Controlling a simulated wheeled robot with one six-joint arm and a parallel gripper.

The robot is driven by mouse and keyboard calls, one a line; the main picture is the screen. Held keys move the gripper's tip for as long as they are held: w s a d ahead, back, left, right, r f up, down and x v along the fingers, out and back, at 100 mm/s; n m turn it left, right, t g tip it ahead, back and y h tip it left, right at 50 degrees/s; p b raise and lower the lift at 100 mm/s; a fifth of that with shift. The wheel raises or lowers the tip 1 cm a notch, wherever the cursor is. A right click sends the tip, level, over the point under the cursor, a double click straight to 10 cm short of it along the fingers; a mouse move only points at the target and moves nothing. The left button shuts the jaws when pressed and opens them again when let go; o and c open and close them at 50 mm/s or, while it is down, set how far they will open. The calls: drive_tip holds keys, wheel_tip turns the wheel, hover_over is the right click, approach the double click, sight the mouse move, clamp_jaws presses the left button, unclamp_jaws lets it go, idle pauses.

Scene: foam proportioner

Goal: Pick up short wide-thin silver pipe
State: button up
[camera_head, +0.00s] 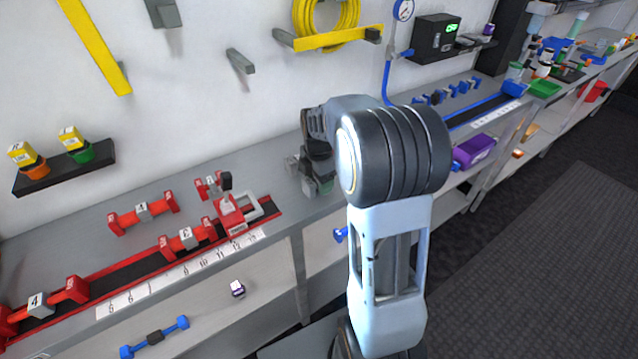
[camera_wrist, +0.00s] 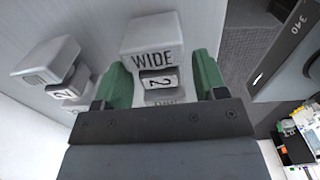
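A silver pipe (camera_wrist: 153,34) with a block marked "WIDE" and a narrower middle marked "2" stands on the grey counter in the wrist view. The label on its near end is partly hidden by my gripper. My gripper (camera_wrist: 160,70) is open, with one green finger on each side of this pipe and a gap visible at the fingers. A second silver pipe (camera_wrist: 48,60), also marked "2", stands to the left, outside the left finger. In the head view my gripper (camera_head: 318,178) is low over the counter, largely hidden behind my arm.
Red pipes (camera_head: 143,212) and a red numbered rail (camera_head: 120,275) lie left on the counter (camera_head: 75,235). Blue pipes (camera_head: 445,92) and a purple block (camera_head: 474,150) are to the right. A lower shelf holds a blue pipe (camera_head: 155,337). Wall hooks (camera_head: 240,61) are above.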

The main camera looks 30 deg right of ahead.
drive_tip(key=c, duration=1)
drive_tip(key=shift+r, duration=0.1)
drive_tip(key=shift+r, duration=0.55)
wheel_tip(320, 180, up, 2)
drive_tip(key=shift+s+r, duration=0.1)
drive_tip(key=shift+r, duration=0.1)
drive_tip(key=s+a+r+p, duration=0.2)
drive_tip(key=s+r+p, duration=0.3)
drive_tip(key=s+r, duration=1.1)
drive_tip(key=shift+s+a+r, duration=0.15)
drive_tip(key=shift+s+a, duration=0.1)
drive_tip(key=shift+s, duration=1)
